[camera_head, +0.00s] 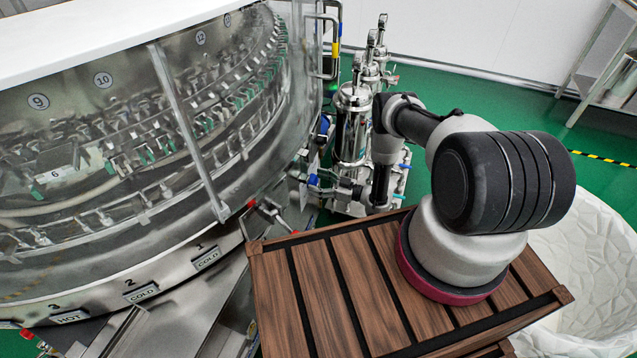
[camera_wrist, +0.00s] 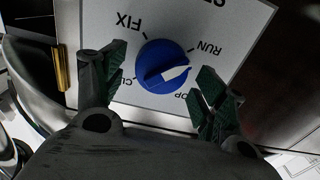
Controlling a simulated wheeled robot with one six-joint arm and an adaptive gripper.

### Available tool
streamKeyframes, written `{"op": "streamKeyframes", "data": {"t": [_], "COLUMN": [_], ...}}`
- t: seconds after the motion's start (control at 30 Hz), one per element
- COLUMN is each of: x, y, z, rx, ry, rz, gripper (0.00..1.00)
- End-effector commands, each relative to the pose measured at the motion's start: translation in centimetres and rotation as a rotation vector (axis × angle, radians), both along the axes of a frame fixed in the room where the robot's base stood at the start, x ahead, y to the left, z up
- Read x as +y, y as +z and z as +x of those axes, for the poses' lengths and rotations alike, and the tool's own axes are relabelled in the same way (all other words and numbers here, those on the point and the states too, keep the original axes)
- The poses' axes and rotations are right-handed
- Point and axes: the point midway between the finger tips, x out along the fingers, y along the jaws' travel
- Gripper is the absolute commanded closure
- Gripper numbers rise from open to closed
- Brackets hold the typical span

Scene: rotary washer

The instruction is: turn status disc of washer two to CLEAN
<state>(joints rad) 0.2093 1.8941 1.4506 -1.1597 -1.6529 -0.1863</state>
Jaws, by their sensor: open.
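The status disc (camera_wrist: 163,66) is a round blue knob with a white pointer, on a white panel (camera_wrist: 240,18) in the wrist view. The panel's words appear upside down: FIX at upper left, RUN at right, a partly hidden "OP" at lower right and "CL" at lower left. The pointer aims right, roughly between RUN and "OP". My gripper (camera_wrist: 164,60) is open, one green-padded finger on each side of the disc, with gaps visible. Whether the fingers are level with the disc in depth is unclear. In the head view, neither the disc nor my gripper can be made out.
The big round glass-walled washer (camera_head: 110,130) fills the left of the head view, with COLD and HOT labels below. Steel filter housings and pipes (camera_head: 352,120) stand behind my arm. A brass hinge-like piece (camera_wrist: 60,68) is left of the panel. Green floor shows at the right.

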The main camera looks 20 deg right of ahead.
Motion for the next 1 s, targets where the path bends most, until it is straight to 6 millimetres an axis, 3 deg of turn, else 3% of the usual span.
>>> {"op": "streamKeyframes", "data": {"t": [0.13,0.3,0.4,0.77,1.0], "x": [-0.03,-0.05,-0.05,-0.06,-0.1], "y": [-0.01,-0.01,-0.01,-0.02,-0.04], "z": [-0.01,-0.02,-0.02,-0.01,0.09], "rx": [0.0,0.0,0.0,0.04,0.162], "ry": [0.0,-0.001,0.0,0.0,0.0], "rz": [0.0,0.0,0.0,0.029,0.118], "gripper": [0.29,0.6,0.73,0.73,0.73]}}
